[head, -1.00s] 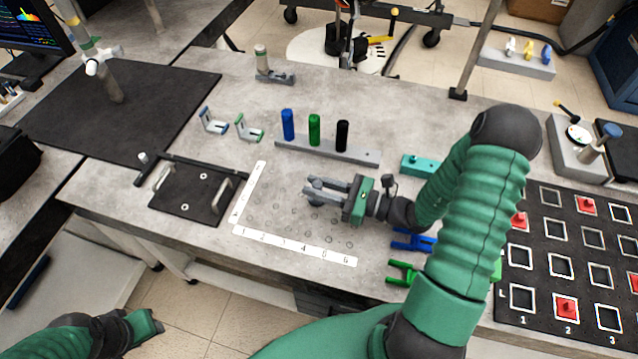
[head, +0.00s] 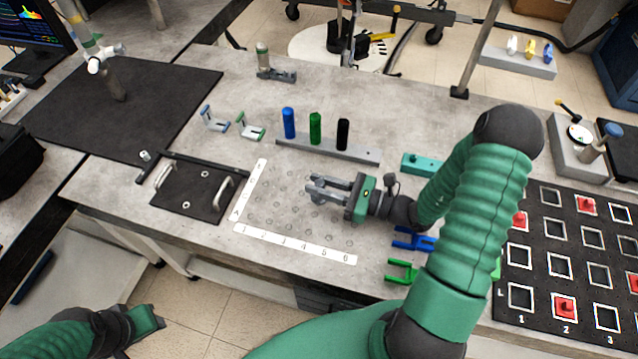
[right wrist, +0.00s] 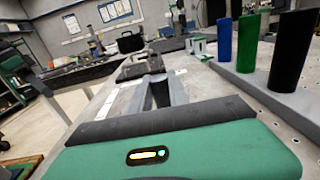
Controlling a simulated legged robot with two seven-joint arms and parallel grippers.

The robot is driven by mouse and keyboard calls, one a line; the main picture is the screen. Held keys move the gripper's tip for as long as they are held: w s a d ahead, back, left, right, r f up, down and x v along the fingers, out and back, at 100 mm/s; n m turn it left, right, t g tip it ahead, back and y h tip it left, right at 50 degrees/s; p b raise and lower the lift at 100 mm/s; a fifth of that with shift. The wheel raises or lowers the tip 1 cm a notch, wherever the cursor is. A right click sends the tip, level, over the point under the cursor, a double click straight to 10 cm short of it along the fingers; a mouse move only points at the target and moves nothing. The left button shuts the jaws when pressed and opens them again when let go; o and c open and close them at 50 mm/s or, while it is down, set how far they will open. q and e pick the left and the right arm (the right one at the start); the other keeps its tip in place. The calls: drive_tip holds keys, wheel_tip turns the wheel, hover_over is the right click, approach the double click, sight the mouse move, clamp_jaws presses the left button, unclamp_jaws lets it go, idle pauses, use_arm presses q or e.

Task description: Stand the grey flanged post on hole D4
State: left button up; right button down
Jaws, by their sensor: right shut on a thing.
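My right gripper (head: 318,189) is over the far middle part of the grid of holes (head: 283,206), its fingers pointing left. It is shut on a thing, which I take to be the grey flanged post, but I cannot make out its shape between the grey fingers. In the right wrist view the fingers (right wrist: 160,90) show behind the green gripper body. The grid has a lettered strip (head: 251,190) on its left and a numbered strip (head: 295,246) in front. The gripper covers part of the grid, so I cannot single out hole D4. My left gripper (head: 150,322) is at the lower left, its fingers unclear.
A grey rack (head: 330,151) holding blue, green and black cylinders stands behind the grid. A black plate with handles (head: 197,191) lies to its left. Blue (head: 412,239) and green (head: 402,271) forked pieces lie to its right, near my right arm.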

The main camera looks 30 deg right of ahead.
drive_tip(key=shift+d, duration=0.15)
drive_tip(key=shift+s+a+f, duration=0.1)
drive_tip(key=shift+a+f, duration=0.15)
drive_tip(key=shift+f, duration=0.4)
idle(0.9)
drive_tip(key=c, duration=1.2)
unclamp_jaws()
drive_tip(key=shift+o, duration=0.2)
